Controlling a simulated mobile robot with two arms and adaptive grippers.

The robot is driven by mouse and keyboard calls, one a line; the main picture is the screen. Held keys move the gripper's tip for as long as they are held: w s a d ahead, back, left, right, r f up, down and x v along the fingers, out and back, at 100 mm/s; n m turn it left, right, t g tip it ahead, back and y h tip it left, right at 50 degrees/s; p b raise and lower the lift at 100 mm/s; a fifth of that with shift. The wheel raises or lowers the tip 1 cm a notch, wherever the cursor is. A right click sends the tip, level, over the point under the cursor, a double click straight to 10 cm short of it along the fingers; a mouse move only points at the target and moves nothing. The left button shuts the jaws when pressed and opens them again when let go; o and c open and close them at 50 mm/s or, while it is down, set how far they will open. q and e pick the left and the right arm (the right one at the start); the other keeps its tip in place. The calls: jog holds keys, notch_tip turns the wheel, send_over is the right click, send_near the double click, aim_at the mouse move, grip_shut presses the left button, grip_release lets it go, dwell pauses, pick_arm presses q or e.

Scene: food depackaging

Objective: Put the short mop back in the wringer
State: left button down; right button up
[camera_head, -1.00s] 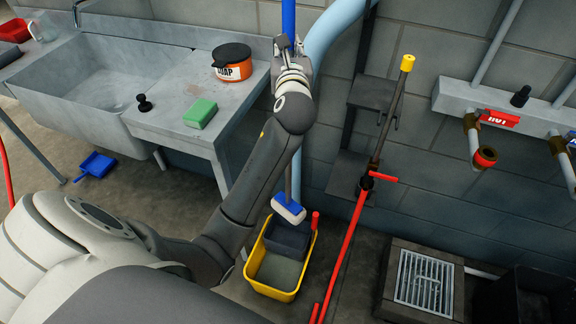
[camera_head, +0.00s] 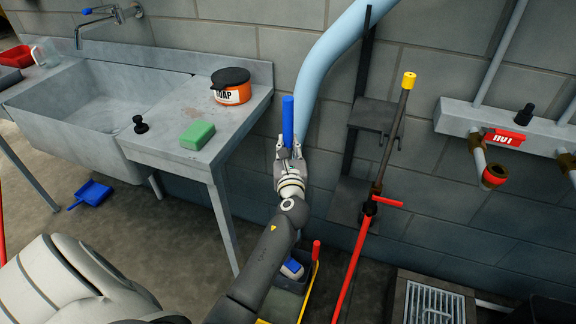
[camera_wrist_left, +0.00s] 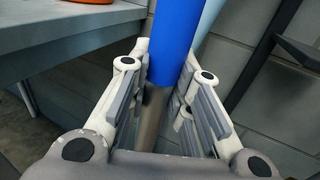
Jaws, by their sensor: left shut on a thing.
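The short mop has a blue handle (camera_head: 288,118) that stands roughly upright in my left gripper (camera_head: 287,148). The gripper is shut on the shaft. In the left wrist view the blue grip (camera_wrist_left: 176,45) and grey shaft pass between the fingers (camera_wrist_left: 165,100). The mop's blue and white head (camera_head: 291,268) shows low beside my forearm, at the dark grey wringer (camera_head: 308,271). My arm hides part of both, so I cannot tell whether the head rests inside. My right gripper is not in view.
A steel sink counter (camera_head: 238,108) with a soap tub (camera_head: 231,92) and green sponge (camera_head: 197,135) stands left. A light blue pipe (camera_head: 322,60), a dark wall bracket (camera_head: 366,115) and a red-and-grey pole (camera_head: 358,245) are close on the right. A floor drain (camera_head: 437,303) lies farther right.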

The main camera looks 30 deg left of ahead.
pick_arm(q)
notch_tip(320, 180, down, 5)
jog(key=shift+r+b, duration=0.15)
jog(key=shift+b, duration=0.8)
jog(key=c, duration=1.3)
grip_release()
jog(key=shift+f, duration=0.2)
